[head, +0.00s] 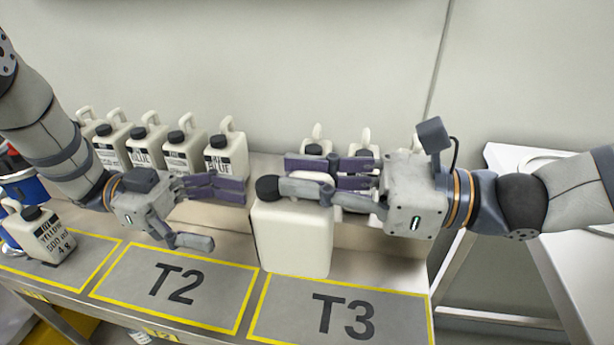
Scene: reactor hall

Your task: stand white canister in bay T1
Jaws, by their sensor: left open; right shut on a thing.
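My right gripper (292,178) is shut on a white canister (292,240) with a black cap, gripped at its top and handle. The canister is upright over the back left part of bay T3 (390,322); I cannot tell whether its base touches the bench. My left gripper (228,216) is open and empty, behind bay T2 (215,300) and left of the held canister. A yellow-outlined bay (85,262) lies at the far left, its label not readable.
Several labelled canisters (226,158) stand in a row at the back, with more partly hidden behind my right gripper. A blue container (22,190) stands at the far left. The marked area of T2 is clear. A white table (575,265) is at right.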

